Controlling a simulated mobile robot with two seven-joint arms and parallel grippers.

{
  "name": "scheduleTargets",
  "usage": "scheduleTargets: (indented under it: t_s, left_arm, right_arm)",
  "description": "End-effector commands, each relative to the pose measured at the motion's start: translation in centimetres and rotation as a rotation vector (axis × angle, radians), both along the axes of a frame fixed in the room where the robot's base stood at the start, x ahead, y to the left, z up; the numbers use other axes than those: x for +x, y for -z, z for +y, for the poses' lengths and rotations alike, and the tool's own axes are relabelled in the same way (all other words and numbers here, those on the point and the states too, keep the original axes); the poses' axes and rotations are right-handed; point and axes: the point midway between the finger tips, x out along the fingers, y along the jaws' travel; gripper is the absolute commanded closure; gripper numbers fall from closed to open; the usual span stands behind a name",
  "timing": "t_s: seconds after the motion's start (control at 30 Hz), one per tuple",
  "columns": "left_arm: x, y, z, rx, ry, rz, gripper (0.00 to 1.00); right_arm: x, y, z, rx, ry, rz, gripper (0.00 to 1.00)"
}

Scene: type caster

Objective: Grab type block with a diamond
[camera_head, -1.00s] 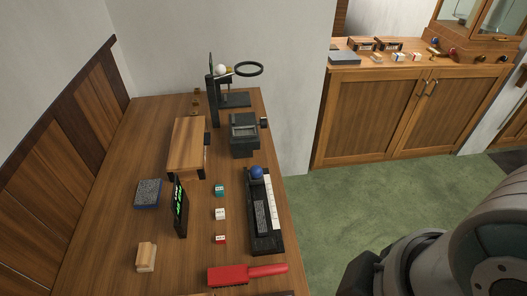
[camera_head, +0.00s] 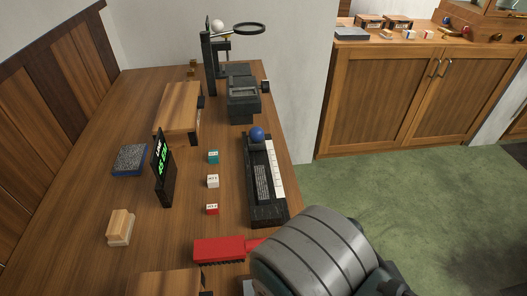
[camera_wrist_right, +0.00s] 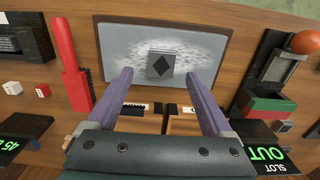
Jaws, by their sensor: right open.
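The type block with a black diamond on its grey face (camera_wrist_right: 161,66) sits on a whitish speckled plate in a dark-framed tray (camera_wrist_right: 215,75) in the right wrist view. My right gripper (camera_wrist_right: 158,76) is open. Its two purple fingers reach toward the tray, one on either side of the block in the picture, with nothing between them. I cannot tell how far the fingers are above the plate. The block does not show in the head view, where my right arm covers the table's near right edge. My left gripper is not in view.
A red brush (camera_head: 220,249) lies beside my right arm; it also shows in the wrist view (camera_wrist_right: 68,55). Small teal (camera_head: 213,156), white (camera_head: 212,181) and red (camera_head: 212,209) blocks stand by a black display (camera_head: 164,170). A device with an orange ball (camera_wrist_right: 303,42) is right of the tray.

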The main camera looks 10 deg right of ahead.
Motion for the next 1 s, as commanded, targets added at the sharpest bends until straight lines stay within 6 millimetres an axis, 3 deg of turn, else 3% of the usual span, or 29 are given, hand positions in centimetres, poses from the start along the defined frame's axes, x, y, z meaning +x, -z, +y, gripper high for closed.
scheduleTargets:
  t_s: [0.23, 0.53, 1.0]
  left_arm:
    - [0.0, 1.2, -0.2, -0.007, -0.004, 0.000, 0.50]
    - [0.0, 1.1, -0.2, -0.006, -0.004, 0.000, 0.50]
    - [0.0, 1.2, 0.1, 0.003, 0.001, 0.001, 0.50]
  right_arm:
    - [-0.2, 3.9, 0.1, -0.001, 0.001, 0.002, 0.15]
    - [-0.2, 4.3, 0.1, 0.000, 0.001, 0.000, 0.15]
    - [-0.2, 4.3, 0.1, 0.000, 0.001, 0.000, 0.68]
